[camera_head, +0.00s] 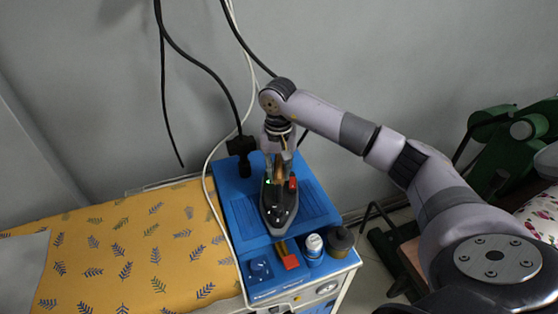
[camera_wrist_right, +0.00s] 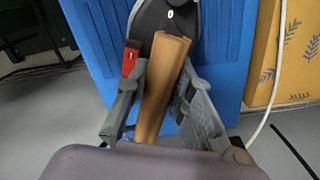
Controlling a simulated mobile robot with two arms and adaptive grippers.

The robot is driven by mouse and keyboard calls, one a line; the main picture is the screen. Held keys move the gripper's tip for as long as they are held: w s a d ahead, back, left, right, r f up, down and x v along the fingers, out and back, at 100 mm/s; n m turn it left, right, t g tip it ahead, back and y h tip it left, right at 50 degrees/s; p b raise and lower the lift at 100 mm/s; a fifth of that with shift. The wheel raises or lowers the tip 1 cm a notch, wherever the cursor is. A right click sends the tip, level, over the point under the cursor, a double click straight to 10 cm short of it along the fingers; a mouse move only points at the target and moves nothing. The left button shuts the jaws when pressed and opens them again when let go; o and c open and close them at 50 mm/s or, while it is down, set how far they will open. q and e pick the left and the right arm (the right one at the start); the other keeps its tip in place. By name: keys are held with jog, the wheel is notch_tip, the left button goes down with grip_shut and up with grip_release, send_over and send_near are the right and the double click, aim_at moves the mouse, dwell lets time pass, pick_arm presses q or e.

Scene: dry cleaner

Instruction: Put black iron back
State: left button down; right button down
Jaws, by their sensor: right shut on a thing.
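The black iron (camera_head: 279,212) is over the ribbed blue top (camera_head: 240,215) of the cabinet, its pointed tip toward the front. It looks flat and resting on the blue surface, though I cannot see its sole. My right gripper (camera_head: 278,165) comes down from above onto the iron's rear part. In the right wrist view the fingers of this gripper (camera_wrist_right: 162,88) are closed around the iron's brown handle (camera_wrist_right: 162,85). Part of the dark iron body (camera_wrist_right: 160,15) shows beyond the handle, with a red part beside it. My left gripper is in neither view.
A yellow leaf-patterned ironing surface (camera_head: 130,240) adjoins on the left. Cables hang behind. A green machine (camera_head: 500,145) is at right.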

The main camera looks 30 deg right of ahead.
jog(key=shift+w+r, duration=0.1)
jog(key=shift+r, duration=0.1)
jog(key=c, duration=1.8)
grip_release()
jog(key=shift+f, duration=0.25)
jog(key=o, duration=0.4)
jog(key=shift+s+a+r, duration=0.1)
jog(key=shift+s, duration=0.15)
jog(key=shift+w, duration=0.1)
